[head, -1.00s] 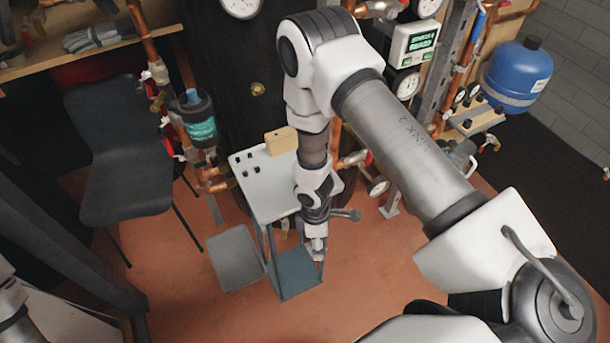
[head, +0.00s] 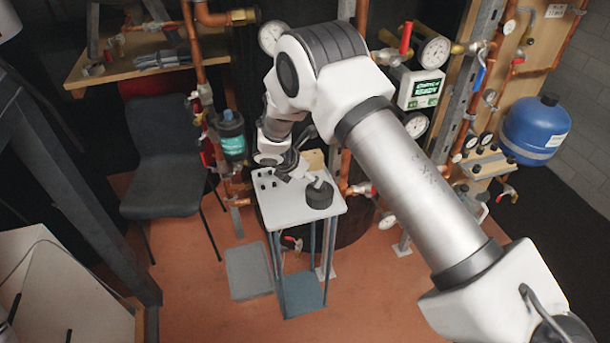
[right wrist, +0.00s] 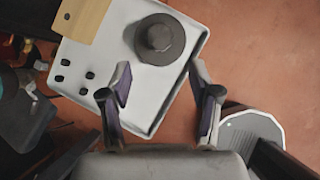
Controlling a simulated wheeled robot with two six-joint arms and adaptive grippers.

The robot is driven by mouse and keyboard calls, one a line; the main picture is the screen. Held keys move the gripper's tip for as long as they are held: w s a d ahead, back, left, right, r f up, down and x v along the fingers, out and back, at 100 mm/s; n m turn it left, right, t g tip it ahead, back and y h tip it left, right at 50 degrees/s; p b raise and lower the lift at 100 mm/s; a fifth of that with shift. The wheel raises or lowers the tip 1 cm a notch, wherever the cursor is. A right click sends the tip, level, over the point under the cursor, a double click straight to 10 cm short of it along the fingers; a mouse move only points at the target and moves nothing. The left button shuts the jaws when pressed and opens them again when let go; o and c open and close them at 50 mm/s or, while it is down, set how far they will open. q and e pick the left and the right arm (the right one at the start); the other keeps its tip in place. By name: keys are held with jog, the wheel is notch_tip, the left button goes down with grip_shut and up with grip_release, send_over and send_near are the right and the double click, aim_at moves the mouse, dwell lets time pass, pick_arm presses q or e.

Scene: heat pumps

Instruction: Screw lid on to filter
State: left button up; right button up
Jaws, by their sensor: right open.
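A dark round lid (head: 319,194) with a raised knob lies on the white top of a small stand (head: 283,211). The lid also shows in the right wrist view (right wrist: 158,45), just beyond my fingertips. My right gripper (head: 315,181) is over the tabletop beside the lid; in the right wrist view its two fingers (right wrist: 162,75) are spread apart with nothing between them. A canister with a teal label (head: 231,135), which looks like the filter, is among the copper pipes left of the stand. Its top looks dark. My left gripper is not in view.
A wooden block (right wrist: 83,18) and several small dark pieces (right wrist: 75,76) share the tabletop. A dark chair (head: 165,165) stands left of the canister. Gauges and copper pipes line the wall behind. A blue tank (head: 534,130) hangs at the right. A grey step (head: 248,270) is low beside the stand.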

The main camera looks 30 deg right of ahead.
aim_at(314, 194)
jog(key=b+x, duration=0.4)
jog(key=x, duration=0.3)
jog(key=shift+w+a+f+b, duration=0.1)
jog(key=shift+b, duration=0.3)
jog(key=shift+d+f+b, duration=0.35)
jog(key=shift+d+f, duration=0.05)
jog(key=shift+f, duration=0.1)
jog(key=shift+w+d+f, duration=0.2)
jog(key=shift+s+r, duration=0.1)
jog(key=c, duration=1.2)
jog(key=shift+r+p, duration=2.35)
jog(key=shift+r, duration=0.65)
